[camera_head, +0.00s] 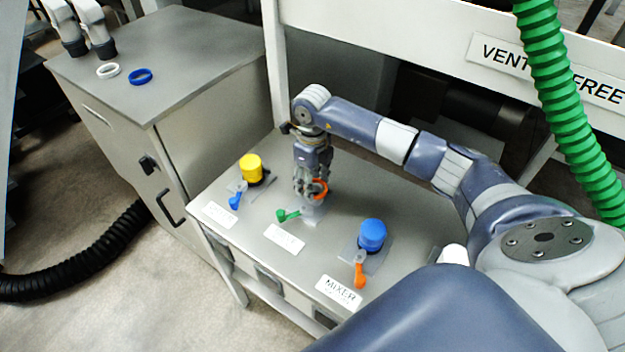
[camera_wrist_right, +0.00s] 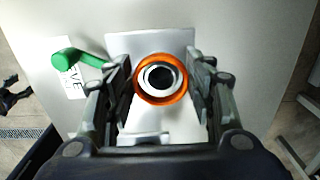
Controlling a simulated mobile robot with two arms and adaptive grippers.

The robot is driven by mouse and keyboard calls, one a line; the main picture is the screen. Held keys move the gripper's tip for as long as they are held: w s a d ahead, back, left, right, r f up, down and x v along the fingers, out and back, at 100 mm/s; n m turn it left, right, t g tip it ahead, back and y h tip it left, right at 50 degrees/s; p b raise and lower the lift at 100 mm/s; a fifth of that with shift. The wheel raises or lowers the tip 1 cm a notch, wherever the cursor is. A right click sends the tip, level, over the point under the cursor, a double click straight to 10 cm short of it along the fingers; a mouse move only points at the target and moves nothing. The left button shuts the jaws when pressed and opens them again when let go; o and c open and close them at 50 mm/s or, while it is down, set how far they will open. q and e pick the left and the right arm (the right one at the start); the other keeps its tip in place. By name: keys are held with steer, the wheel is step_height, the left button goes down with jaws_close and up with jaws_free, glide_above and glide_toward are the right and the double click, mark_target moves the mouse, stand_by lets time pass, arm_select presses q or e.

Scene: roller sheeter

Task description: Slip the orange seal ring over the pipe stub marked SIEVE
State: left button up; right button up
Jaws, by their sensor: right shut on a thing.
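The orange seal ring (camera_head: 320,189) is held between the fingers of my right gripper (camera_head: 311,190), above the middle valve plate. In the right wrist view the ring (camera_wrist_right: 161,101) sits between the two fingertips. The pipe stub (camera_wrist_right: 150,78) shows through its middle as a pale rim around a dark bore, roughly centred. I cannot tell whether the ring is around the stub or just above it. The sign (camera_wrist_right: 72,80) beside the green lever (camera_wrist_right: 80,58) is partly hidden; "EVE" is readable. My left gripper is not in view.
On the same table stand a yellow cap (camera_head: 251,167) with a blue lever (camera_head: 236,199), and a blue cap (camera_head: 372,234) with an orange lever (camera_head: 360,272) by the MIXER sign (camera_head: 339,292). White (camera_head: 108,70) and blue (camera_head: 140,76) rings lie on the cabinet (camera_head: 190,60). A green hose (camera_head: 570,110) hangs right.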

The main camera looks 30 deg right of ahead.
steer(key=shift+f+b, duration=0.3)
steer(key=shift+f, duration=0.1)
stand_by(0.3)
steer(key=o, duration=1)
steer(key=shift+c, duration=0.2)
step_height(320, 180, up, 12)
steer(key=shift+f, duration=0.1)
